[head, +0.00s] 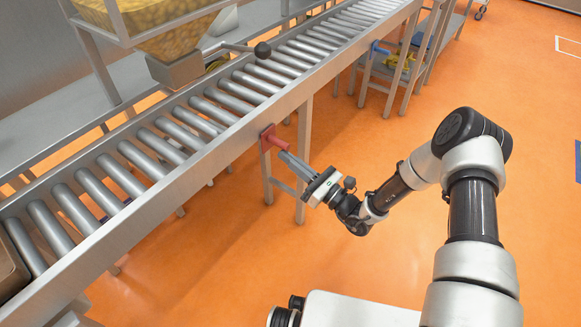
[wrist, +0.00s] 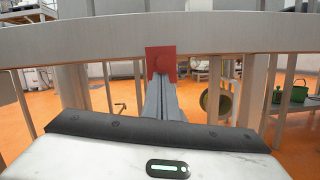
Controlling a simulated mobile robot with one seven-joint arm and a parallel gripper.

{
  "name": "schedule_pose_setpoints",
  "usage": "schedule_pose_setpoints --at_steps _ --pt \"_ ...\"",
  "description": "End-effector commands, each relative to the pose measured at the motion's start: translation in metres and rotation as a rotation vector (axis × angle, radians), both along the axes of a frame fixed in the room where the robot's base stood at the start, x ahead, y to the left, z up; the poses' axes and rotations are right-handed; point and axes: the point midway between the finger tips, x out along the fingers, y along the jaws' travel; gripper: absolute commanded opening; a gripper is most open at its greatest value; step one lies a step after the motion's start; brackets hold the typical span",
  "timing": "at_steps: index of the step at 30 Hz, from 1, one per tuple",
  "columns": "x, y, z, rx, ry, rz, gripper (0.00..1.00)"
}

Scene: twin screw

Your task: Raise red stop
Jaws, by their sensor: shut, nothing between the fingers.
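The red stop (head: 268,139) is a small red plate with a short red peg, on the near side rail of the roller conveyor (head: 235,134). Nothing is held between the fingers.
A hopper with yellow contents (head: 170,38) stands over the conveyor, with a black-knobbed lever (head: 262,50) beside it. A brown box (head: 10,270) sits at the conveyor's left end. A conveyor leg (head: 304,150) stands close to my gripper. The orange floor on the near side is mostly clear.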

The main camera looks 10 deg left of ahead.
Motion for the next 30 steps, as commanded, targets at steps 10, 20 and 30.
schedule_pose_setpoints --at_steps 10,20,30 --pt "0.0 0.0 0.002 0.0 0.0 0.0 0.0" --pt "0.001 -0.001 0.049 0.0 -0.001 -0.001 0.0" --pt "0.001 0.0 0.051 0.007 -0.006 0.001 0.0"
